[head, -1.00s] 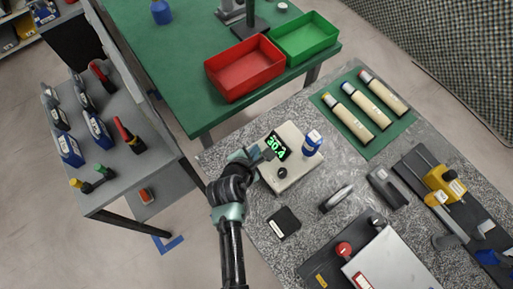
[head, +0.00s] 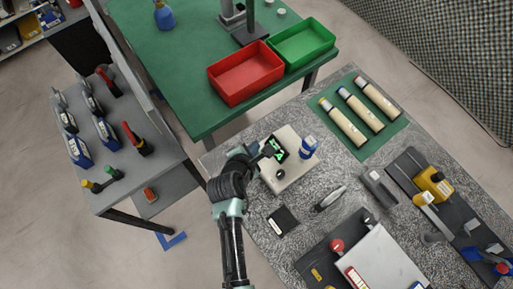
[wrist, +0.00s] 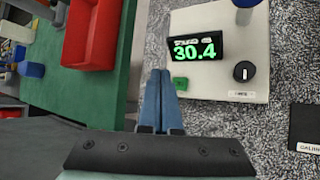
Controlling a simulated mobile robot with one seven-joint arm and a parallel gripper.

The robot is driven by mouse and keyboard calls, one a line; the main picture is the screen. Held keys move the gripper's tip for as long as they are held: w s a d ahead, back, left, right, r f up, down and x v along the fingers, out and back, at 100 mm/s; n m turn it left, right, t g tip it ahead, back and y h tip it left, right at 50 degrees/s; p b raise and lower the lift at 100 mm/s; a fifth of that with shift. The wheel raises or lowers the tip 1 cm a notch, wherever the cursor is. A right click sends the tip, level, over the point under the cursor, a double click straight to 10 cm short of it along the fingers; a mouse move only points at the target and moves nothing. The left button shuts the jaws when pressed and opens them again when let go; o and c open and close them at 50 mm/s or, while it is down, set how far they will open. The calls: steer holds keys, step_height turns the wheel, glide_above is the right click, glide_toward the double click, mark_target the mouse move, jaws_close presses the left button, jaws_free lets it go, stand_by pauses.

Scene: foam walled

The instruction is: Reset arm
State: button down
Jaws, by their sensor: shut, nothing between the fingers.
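My gripper (wrist: 160,98) is shut and empty, its two blue fingertips together in the wrist view. In the head view my gripper (head: 262,156) is over the left edge of a beige instrument (head: 290,178) on the speckled grey bench, partly hiding it. The wrist view shows the instrument (wrist: 215,85) just right of the fingertips, with a display (wrist: 195,48) reading 30.4, a black knob (wrist: 244,71) and a small green part (wrist: 180,83). I cannot tell whether the fingertips touch it. A blue-capped thing (head: 308,147) stands on the instrument's right side.
A red bin (head: 246,75) and a green bin (head: 304,42) stand on the green table behind. Three tubes (head: 346,123) lie on a green mat to the right. A black block (head: 283,220) and a metal box (head: 385,260) are nearer. A grey side table (head: 130,185) is at left.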

steer(key=shift+r+p, duration=0.6)
steer(key=shift+r, duration=0.3)
steer(key=w+d+r+m+t+b, duration=0.1)
steer(key=w+r+m+t, duration=0.15)
steer(key=w+r, duration=0.4)
steer(key=w+r+m+t+b, duration=0.1)
steer(key=w+r+m+t, duration=0.2)
steer(key=r, duration=0.7)
step_height(320, 180, up, 19)
steer(key=w+m+t+y+b, duration=0.1)
steer(key=w+m+t+b, duration=0.1)
steer(key=m+t, duration=0.35)
steer(key=s+r+m+t+b, duration=0.1)
steer(key=s+r+m, duration=0.3)
steer(key=r, duration=0.6)
steer(key=s+r+m+t+y+b, duration=0.1)
steer(key=s+r+m+t, duration=0.3)
steer(key=s+r, duration=0.3)
steer(key=s+r+m+t+b, duration=0.1)
steer(key=s+r+m, duration=0.3)
steer(key=r, duration=0.9)
steer(key=s+t, duration=0.1)
steer(key=s, duration=0.1)
steer(key=shift+s+a+t+y, duration=0.2)
steer(key=shift+s+t+y, duration=0.1)
steer(key=shift+s+y, duration=0.1)
